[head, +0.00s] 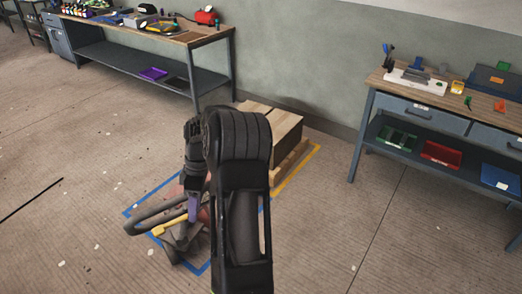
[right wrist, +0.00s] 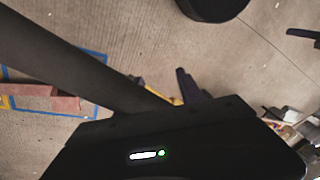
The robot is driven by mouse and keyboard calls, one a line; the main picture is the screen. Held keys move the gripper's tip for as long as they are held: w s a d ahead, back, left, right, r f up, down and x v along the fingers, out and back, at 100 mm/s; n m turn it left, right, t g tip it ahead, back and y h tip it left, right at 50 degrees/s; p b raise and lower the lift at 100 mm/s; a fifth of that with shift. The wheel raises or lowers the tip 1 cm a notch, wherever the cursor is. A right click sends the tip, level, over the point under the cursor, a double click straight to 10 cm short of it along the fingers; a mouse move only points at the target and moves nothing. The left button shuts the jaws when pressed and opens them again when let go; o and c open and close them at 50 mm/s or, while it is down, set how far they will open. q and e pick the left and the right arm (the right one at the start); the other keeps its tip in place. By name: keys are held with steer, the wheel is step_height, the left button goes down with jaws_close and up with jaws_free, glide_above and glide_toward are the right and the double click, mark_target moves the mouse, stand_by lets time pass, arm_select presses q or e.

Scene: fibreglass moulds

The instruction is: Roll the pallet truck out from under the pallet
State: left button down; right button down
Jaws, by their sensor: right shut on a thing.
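The pallet truck has a dark looped handle (head: 146,217) with a yellow lever (head: 172,225) and a grey base (head: 182,246), in the lower left middle of the head view. My right gripper (head: 193,210) is down at the handle and shut on it; my arm hides much of the truck. A reddish part of the truck (right wrist: 55,101) shows at the left of the right wrist view. The wooden pallet (head: 290,163) bears a large wooden box (head: 272,122) behind my arm. How far the forks reach under the pallet is hidden. My left gripper is not in view.
Blue tape (head: 136,207) marks the floor around the truck, and yellow tape (head: 298,171) runs beside the pallet. A workbench (head: 388,125) stands at the right, another (head: 150,62) at the back left. The floor left of and in front of the truck is clear.

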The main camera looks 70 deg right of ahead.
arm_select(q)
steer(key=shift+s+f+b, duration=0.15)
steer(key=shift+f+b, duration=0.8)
arm_select(e)
steer(key=w+a, duration=0.1)
steer(key=a, duration=1.1)
steer(key=shift+w+a+r, duration=0.15)
steer(key=shift+w+r, duration=0.15)
steer(key=shift+w, duration=0.1)
